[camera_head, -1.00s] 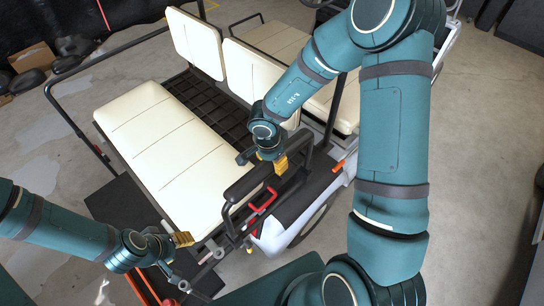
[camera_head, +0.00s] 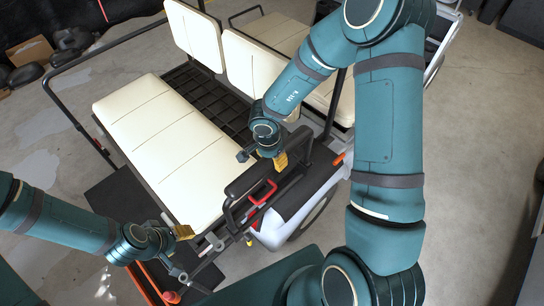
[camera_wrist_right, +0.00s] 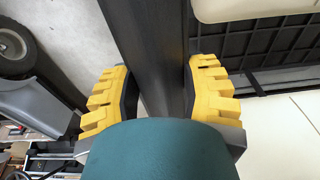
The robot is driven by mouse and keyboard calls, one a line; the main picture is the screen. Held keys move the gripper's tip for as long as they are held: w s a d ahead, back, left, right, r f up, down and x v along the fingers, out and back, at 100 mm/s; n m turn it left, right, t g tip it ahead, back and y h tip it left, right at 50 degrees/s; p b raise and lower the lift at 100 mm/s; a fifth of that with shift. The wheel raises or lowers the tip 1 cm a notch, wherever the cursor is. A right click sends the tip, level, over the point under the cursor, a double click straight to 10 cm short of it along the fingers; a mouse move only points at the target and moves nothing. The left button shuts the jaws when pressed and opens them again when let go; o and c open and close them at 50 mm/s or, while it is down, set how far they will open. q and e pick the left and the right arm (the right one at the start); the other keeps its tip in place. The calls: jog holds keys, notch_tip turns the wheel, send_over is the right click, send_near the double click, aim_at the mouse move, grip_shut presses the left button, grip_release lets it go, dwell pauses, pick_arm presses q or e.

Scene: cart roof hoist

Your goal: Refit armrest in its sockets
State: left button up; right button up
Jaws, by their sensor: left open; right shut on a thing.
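The black armrest (camera_head: 246,180) runs along the near right side of the cream seat (camera_head: 165,145). My right gripper (camera_head: 281,160) is shut on its bar; in the right wrist view the yellow fingers (camera_wrist_right: 160,95) stand on both sides of the dark armrest bar (camera_wrist_right: 158,45). The front leg of the armrest points down beside the red handle (camera_head: 262,192). The sockets are too small and covered to make out, so I cannot tell how deep the legs sit. My left gripper (camera_head: 185,232) is open and empty at the seat's near front corner, apart from the armrest.
The cart's white side body (camera_head: 285,228) and wheel lie below the armrest. Two cream backrests (camera_head: 195,38) stand behind the seat, with a black grid floor between. A black frame bar (camera_head: 100,60) rises at the left. Concrete floor is free at right.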

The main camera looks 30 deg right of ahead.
jog(key=shift+f, duration=0.4)
dwell(0.4)
jog(key=o, duration=1.4)
jog(key=r, duration=0.4)
jog(key=a+r, duration=0.1)
jog(key=r, duration=0.7)
jog(key=shift+s+a, duration=0.2)
jog(key=shift+s, duration=0.05)
jog(key=shift+f, duration=0.1)
